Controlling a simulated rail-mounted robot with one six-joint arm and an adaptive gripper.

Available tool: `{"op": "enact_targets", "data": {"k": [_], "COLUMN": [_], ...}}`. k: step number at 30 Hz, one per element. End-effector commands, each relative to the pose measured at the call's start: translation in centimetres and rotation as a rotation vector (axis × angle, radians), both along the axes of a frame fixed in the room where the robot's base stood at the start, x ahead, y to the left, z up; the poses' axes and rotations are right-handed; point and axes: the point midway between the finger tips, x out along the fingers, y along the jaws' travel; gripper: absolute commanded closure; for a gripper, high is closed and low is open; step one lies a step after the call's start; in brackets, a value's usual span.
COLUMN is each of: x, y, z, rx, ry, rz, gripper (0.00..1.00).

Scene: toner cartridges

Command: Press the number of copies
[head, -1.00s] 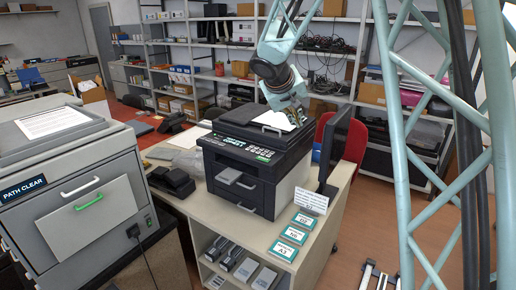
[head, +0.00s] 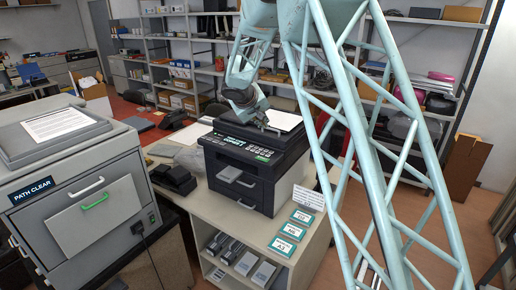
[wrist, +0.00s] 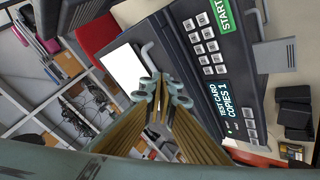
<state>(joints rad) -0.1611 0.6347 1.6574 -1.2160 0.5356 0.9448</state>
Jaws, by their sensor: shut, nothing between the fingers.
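The black copier (head: 267,190) stands on the light table, with a white sheet (head: 283,120) on its lid. Its control panel faces the front. In the wrist view the lit display (wrist: 209,106) reads "TEST CARD COPIES 1". The pale number keys (wrist: 207,47) run beside it, and the green START key (wrist: 224,14) lies at the far end. My gripper (head: 266,124) is over the copier's top, behind the panel. In the wrist view my gripper (wrist: 162,92) is shut and empty, its tips over the lid area beside the panel. I cannot tell its height.
A grey cabinet marked PATH CLEAR (head: 85,190) stands at left. Labelled cards (head: 292,231) and a white sign (head: 308,198) lie at right. Shelves (head: 205,60) line the back.

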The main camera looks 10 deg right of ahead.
Motion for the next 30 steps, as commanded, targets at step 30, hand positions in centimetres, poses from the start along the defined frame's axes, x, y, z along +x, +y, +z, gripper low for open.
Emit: {"op": "enact_targets", "data": {"k": [30], "x": [1.3], "y": [0.6], "z": [-1.8], "rx": [-0.004], "ry": [-0.004], "rz": [0.013], "gripper": [1.0]}}
